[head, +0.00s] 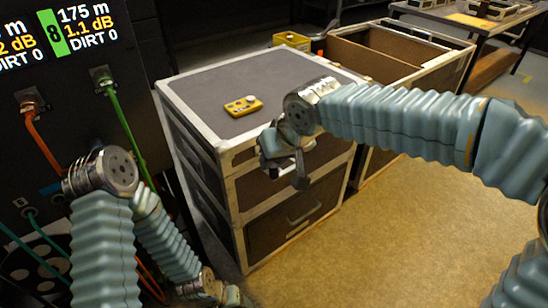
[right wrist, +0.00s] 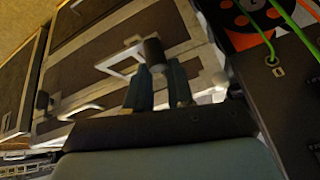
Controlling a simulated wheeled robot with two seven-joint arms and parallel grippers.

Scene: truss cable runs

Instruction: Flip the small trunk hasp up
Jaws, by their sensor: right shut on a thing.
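The small trunk (head: 195,98) is a grey-topped case with pale metal edges, standing left of centre in the head view. My right gripper (head: 283,160) is at the upper part of its front face, just below the lid edge. In the right wrist view its two blue-grey fingers (right wrist: 159,86) are shut around a short piece with a dark knob, which looks like the hasp (right wrist: 153,51). In the head view the hasp's dark knob (head: 300,183) hangs below the fingers. The fingers partly hide its base. My left gripper (head: 231,297) is low at the bottom edge, its fingers unclear.
A yellow device (head: 243,106) lies on the trunk lid. An open brown case (head: 372,55) stands behind to the right, near a table (head: 475,22). A black rack (head: 60,110) with orange and green cables is at left. The floor (head: 390,230) at right is clear.

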